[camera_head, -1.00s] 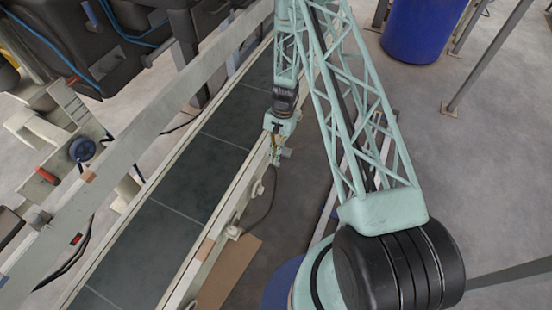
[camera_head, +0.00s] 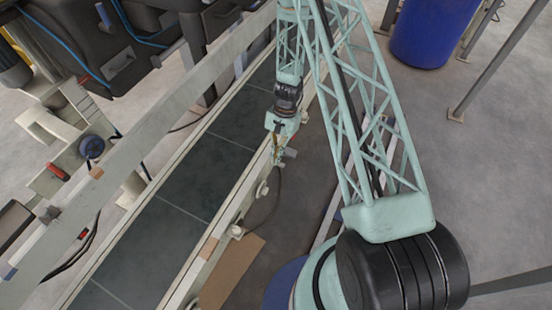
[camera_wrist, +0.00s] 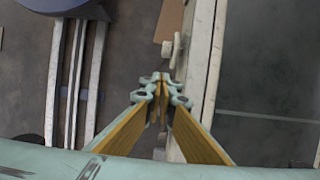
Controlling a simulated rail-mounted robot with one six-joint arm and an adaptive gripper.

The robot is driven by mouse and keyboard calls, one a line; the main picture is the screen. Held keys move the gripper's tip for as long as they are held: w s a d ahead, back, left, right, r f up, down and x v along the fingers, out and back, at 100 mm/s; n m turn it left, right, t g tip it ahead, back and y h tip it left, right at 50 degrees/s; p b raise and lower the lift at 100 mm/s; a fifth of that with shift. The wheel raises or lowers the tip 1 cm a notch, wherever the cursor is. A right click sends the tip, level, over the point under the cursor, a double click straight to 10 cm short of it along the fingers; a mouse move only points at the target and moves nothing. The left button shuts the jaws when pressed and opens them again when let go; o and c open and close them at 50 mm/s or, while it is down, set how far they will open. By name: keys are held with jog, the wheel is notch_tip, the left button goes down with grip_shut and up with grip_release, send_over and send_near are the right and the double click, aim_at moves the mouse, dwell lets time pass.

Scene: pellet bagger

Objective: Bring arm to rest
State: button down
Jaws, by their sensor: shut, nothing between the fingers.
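My gripper (camera_head: 277,160) hangs at the end of my pale green lattice arm, beside the right-hand rail of the conveyor (camera_head: 188,190). In the wrist view my gripper (camera_wrist: 160,78) points away with its fingertips together and nothing between them. The conveyor's cream side rail (camera_wrist: 203,80) runs just right of the fingers in that view. The fingers overlap the rail's edge in the picture; I cannot tell the exact gap. No object is held.
A blue barrel (camera_head: 432,30) stands at the top right near grey posts (camera_head: 492,62). Dark machinery (camera_head: 105,50) fills the upper left. A brown board (camera_head: 230,270) lies on the floor beside the conveyor. Open floor (camera_head: 500,200) is on the right.

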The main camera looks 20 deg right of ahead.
dwell(0.3)
jog(key=w+a+r+n+t, duration=0.1)
jog(key=w+a+r, duration=0.1)
jog(key=r, duration=1.1)
jog(key=w+a+r+n, duration=0.1)
jog(key=w+r+n, duration=0.1)
jog(key=r, duration=1)
jog(key=s+a+r+n+t, duration=0.1)
jog(key=s+a+r, duration=0.15)
jog(key=r, duration=0.85)
jog(key=s+a+r+n+t, duration=0.1)
jog(key=s+r, duration=0.2)
jog(key=r, duration=0.7)
jog(key=s+a+r+n+t+h, duration=0.1)
jog(key=s+a+r+n+h, duration=0.15)
jog(key=s+r, duration=1.4)
jog(key=s+r+n+t, duration=0.1)
jog(key=s+r, duration=0.3)
jog(key=s, duration=0.4)
jog(key=s+d+r+n+t, duration=0.1)
jog(key=s+r, duration=0.3)
jog(key=s, duration=0.4)
jog(key=shift+n, duration=0.35)
jog(key=shift+d+r, duration=0.1)
jog(key=shift+d, duration=0.05)
